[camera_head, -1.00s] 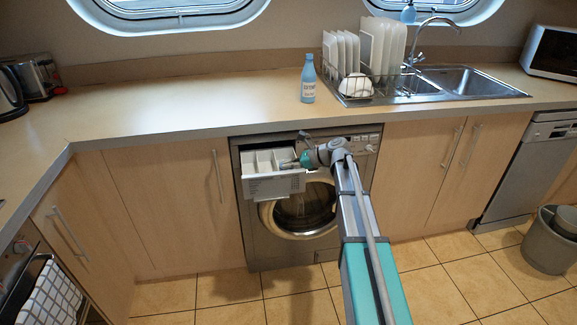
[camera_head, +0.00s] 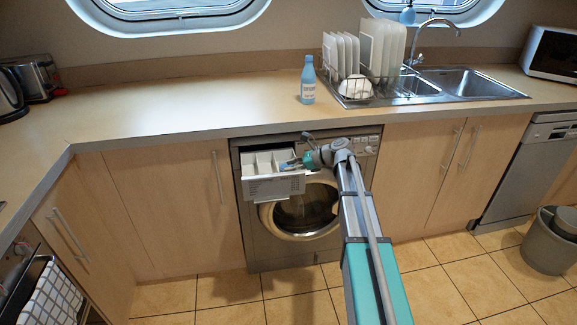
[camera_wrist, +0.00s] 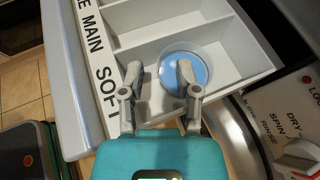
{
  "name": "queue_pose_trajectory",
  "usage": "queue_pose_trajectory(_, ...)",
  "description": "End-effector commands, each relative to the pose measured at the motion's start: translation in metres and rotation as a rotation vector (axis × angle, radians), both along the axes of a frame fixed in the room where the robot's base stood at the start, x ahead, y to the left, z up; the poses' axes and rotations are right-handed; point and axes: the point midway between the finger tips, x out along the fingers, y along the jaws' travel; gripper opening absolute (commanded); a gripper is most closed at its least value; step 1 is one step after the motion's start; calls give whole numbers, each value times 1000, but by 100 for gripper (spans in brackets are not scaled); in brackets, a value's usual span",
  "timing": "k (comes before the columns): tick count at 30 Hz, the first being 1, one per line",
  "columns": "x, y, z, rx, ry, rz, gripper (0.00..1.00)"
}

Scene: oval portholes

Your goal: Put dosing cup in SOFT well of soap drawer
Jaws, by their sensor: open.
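The dosing cup (camera_wrist: 202,66) is round with a clear rim and blue inside. In the wrist view it is in the SOFT well, the drawer compartment nearest my gripper, beside the SOFT label. The soap drawer (camera_head: 275,187) is pulled out of the washing machine. My gripper (camera_wrist: 158,74) is open, with the cup's left rim between its fingers. The right finger overlaps the cup's inside; the left is over the drawer's edge by the lettering. Whether the fingers touch the cup, or the cup rests on the well's floor, I cannot tell. In the head view my gripper (camera_head: 291,163) is at the drawer's right side.
The washing machine's round door (camera_head: 300,212) is below the drawer. Its control dial (camera_wrist: 303,153) is close on the right in the wrist view. A blue bottle (camera_head: 308,82) and a dish rack (camera_head: 356,88) stand on the counter (camera_head: 190,104) above, whose left part is clear.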

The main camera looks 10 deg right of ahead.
Motion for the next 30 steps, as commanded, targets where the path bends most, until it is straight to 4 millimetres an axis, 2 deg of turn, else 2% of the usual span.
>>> queue_pose_trajectory(18,-32,-77,42,0,0,-1,43)
queue_pose_trajectory(24,-37,-90,47,0,0,-1,43)
queue_pose_trajectory(30,-38,-92,47,0,0,0,43)
